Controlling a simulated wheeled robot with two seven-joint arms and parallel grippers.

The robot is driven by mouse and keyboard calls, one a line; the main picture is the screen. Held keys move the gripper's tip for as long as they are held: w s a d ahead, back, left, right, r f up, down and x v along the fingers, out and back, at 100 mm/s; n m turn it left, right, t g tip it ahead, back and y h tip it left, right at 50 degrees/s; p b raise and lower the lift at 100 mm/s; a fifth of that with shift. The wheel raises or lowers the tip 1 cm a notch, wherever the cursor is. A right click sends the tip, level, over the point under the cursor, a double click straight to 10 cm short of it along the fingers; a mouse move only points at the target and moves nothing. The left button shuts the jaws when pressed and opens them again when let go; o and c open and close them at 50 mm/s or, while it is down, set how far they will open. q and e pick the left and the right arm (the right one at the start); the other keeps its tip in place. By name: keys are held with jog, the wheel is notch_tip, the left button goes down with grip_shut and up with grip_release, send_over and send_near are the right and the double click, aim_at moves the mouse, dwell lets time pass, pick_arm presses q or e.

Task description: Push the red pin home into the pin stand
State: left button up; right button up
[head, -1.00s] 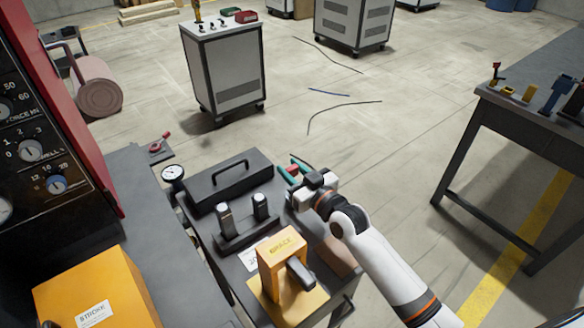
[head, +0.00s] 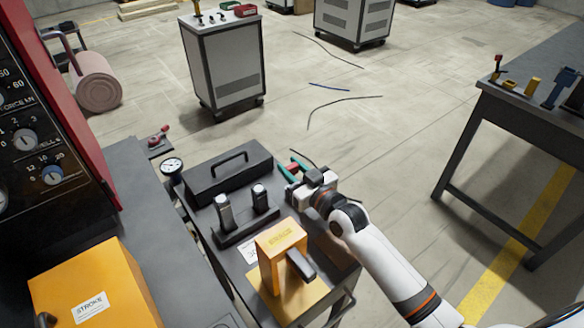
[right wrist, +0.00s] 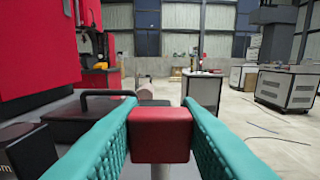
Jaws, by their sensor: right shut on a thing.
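My right gripper (head: 293,170) is over the right side of the cart, beside the black toolbox. In the right wrist view its two teal fingers (right wrist: 160,130) are shut on the red pin (right wrist: 161,134), gripping its block-like red head from both sides. A grey shaft (right wrist: 161,172) shows below the head and runs out of the picture. In the head view the fingers mostly hide the pin. I cannot make out the pin stand for sure, nor how deep the shaft sits. My left gripper is not in view.
The cart carries a black toolbox (head: 228,175) with a handle, a black holder (head: 246,231) with two upright grey-and-black pieces, and an orange block-shaped device (head: 282,250). A dial gauge (head: 172,166) stands left of the toolbox.

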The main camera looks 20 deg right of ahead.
jog(key=shift+f, duration=1.8)
dwell(6.2)
